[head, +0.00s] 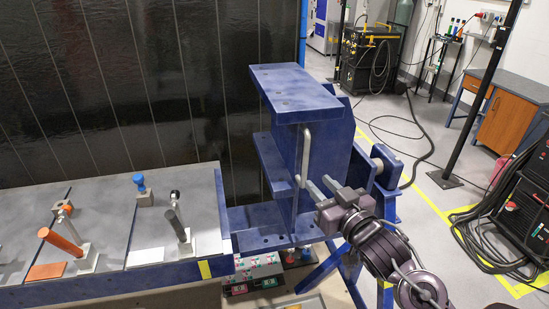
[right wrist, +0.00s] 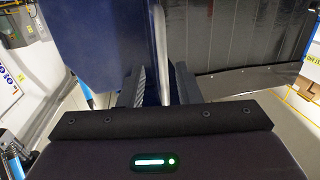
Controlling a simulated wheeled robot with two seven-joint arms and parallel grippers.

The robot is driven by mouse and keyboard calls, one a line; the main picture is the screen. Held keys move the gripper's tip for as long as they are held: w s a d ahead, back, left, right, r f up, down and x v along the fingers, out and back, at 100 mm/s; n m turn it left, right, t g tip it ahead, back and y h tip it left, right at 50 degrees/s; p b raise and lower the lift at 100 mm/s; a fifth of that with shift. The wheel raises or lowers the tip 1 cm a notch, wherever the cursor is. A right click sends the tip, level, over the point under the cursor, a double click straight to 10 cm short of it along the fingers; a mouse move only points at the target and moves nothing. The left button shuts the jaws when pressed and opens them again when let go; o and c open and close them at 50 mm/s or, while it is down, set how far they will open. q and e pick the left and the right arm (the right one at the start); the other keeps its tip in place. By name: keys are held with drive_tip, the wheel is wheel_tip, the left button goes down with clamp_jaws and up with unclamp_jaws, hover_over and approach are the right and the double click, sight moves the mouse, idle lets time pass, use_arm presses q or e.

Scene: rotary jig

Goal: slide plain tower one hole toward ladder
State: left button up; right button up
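A blue tower (head: 310,130) with a flat top plate and a side shelf stands on the blue jig beam at the right end of the bench. A pale vertical bar handle (head: 306,150) runs down its near face, and it also shows in the right wrist view (right wrist: 161,50). My right gripper (head: 319,187) is at the handle's lower part, its two fingers apart. In the right wrist view, the handle lies between the open fingers (right wrist: 160,90); contact cannot be told. I cannot pick out a ladder for certain. My left gripper is out of view.
The grey-topped bench (head: 150,225) at left carries an orange-handled clamp (head: 62,250), a dark-handled clamp (head: 177,225) and a blue-knobbed piece (head: 140,185). A control panel (head: 255,275) sits below the beam. A dark curtain (head: 130,90) hangs behind. Cables lie on the floor at right.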

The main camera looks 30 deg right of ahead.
sight(307, 164)
drive_tip(key=w+r+b, duration=0.1)
drive_tip(key=w+b, duration=0.1)
drive_tip(key=b, duration=0.6)
drive_tip(key=shift+w+a+r, duration=0.1)
drive_tip(key=shift+w+r, duration=0.05)
drive_tip(key=w+p, duration=0.1)
drive_tip(key=w, duration=0.1)
drive_tip(key=w+p, duration=0.1)
drive_tip(key=shift+w+d+r, duration=0.2)
drive_tip(key=shift+w+r, duration=0.2)
drive_tip(key=shift+w+f, duration=0.1)
drive_tip(key=shift+w, duration=0.5)
drive_tip(key=shift+c, duration=0.3)
clamp_jaws()
